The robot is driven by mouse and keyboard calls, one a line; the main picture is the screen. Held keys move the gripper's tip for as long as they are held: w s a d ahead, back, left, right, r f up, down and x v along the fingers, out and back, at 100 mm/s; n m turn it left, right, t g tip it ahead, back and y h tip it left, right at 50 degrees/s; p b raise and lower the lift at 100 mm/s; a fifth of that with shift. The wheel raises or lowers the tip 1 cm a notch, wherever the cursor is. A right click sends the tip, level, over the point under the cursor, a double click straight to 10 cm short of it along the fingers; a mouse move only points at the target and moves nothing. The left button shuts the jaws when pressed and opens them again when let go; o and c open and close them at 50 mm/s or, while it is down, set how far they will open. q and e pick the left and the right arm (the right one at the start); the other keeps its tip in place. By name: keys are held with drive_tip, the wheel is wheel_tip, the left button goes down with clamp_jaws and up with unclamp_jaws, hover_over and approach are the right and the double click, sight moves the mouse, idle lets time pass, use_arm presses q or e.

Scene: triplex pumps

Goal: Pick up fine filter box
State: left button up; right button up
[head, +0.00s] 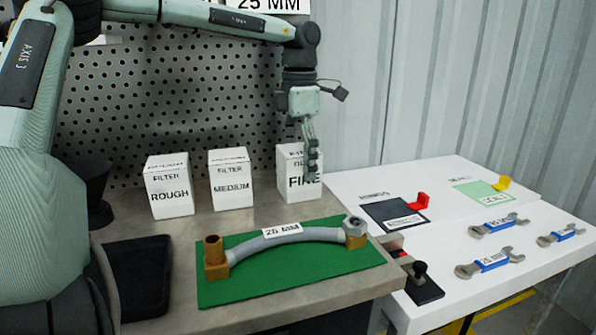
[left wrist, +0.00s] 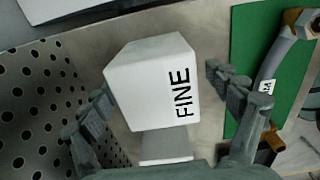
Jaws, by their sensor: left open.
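The fine filter box (head: 290,168) is a white box marked FINE, standing upright at the right end of a row of three boxes on the bench. My left gripper (head: 309,165) is in front of it in the head view and hides part of its label. In the left wrist view the fine filter box (left wrist: 157,85) sits between the two spread fingers of my left gripper (left wrist: 150,100). The gripper is open, with a visible gap between the box and the right finger. The left finger is close to the box; I cannot tell if it touches. My right gripper is not in view.
The medium filter box (head: 231,180) and rough filter box (head: 168,187) stand to the left. A green mat (head: 330,262) holds a grey hose (head: 290,240) in front. A perforated panel (head: 200,90) rises behind. A white table (head: 450,225) with several wrenches is at right.

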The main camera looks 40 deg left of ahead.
sight(299, 178)
use_arm(q)
wheel_tip(299, 178, down, 4)
drive_tip(key=shift+a+r, duration=0.1)
drive_tip(key=shift+a, duration=0.05)
drive_tip(key=shift+c, duration=0.6)
drive_tip(key=shift+r, duration=0.1)
drive_tip(key=c, duration=1.4)
